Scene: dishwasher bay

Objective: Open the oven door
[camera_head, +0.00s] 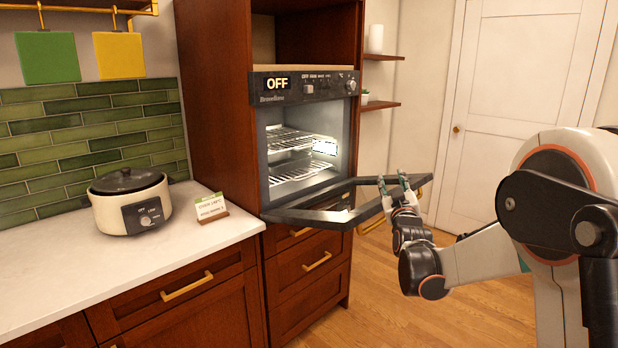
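The built-in oven (258,150) stands in a tall red-brown cabinet, its cavity with wire racks in plain sight. Its dark door (300,215) is swung down to about level, sticking out from the bottom of the opening. My gripper (393,184) is at the outer right part of the door, with its two fingertips apart and pointing up. Nothing shows between the fingertips. I cannot tell whether the fingers touch the door. Part of the door's outer edge is hidden behind my gripper.
A white slow cooker (130,208) and a small card stand (211,207) are on the pale counter (60,262) at left. Drawers (305,285) with brass handles lie below the oven door. A white room door (510,100) is behind. Wooden floor (400,320) is clear in front.

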